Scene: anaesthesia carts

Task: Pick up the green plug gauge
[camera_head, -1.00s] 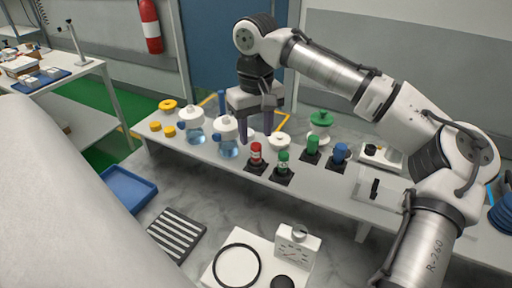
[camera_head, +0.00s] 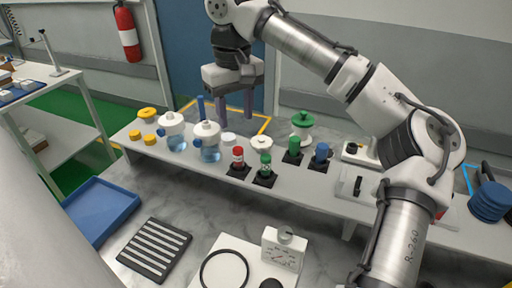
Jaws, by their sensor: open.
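A green cylinder (camera_head: 293,147) stands upright in a small black base on the long grey bench, beside a similar blue cylinder (camera_head: 321,152). A green-topped vial-like piece (camera_head: 265,165) stands in another black base nearer me, beside a red one (camera_head: 238,157). I cannot tell for sure which of the two green pieces is the plug gauge. My gripper (camera_head: 235,108) points down above the back of the bench, left of both green pieces and apart from them.
Two clear bottles with white tops (camera_head: 208,143), yellow caps (camera_head: 149,139) and a green-lidded white jar (camera_head: 303,124) stand along the bench.

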